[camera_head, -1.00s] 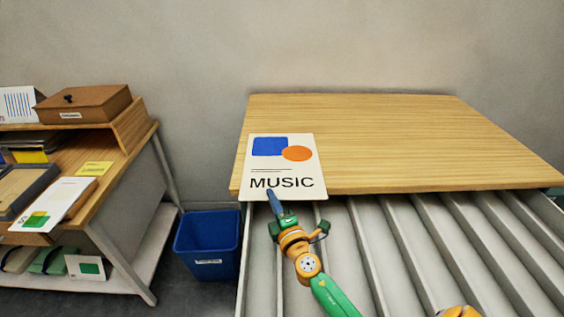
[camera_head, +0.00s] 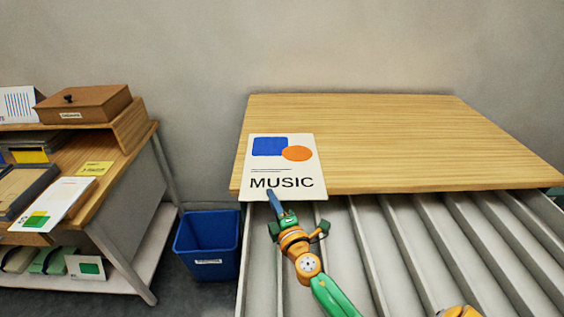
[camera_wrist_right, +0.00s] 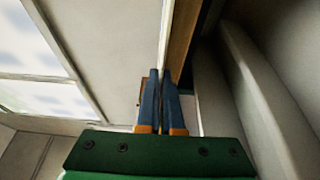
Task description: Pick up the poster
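The poster (camera_head: 284,168) is white with a blue rectangle, an orange oval and the word MUSIC. It lies flat at the left front of the wooden table (camera_head: 400,140), its lower edge sticking out past the table's front edge. My right gripper (camera_head: 273,198) is at this overhanging edge. In the right wrist view, the two blue fingers of my right gripper (camera_wrist_right: 159,75) are close together, with the poster's thin pale edge (camera_wrist_right: 165,35) running between their tips. My left gripper is not in view.
Grey slats (camera_head: 440,240) lie below the table's front edge. A blue bin (camera_head: 208,245) stands on the floor to the left. Farther left, a side table holds a brown box (camera_head: 83,105), a yellow card (camera_head: 94,168) and papers. The main table is otherwise clear.

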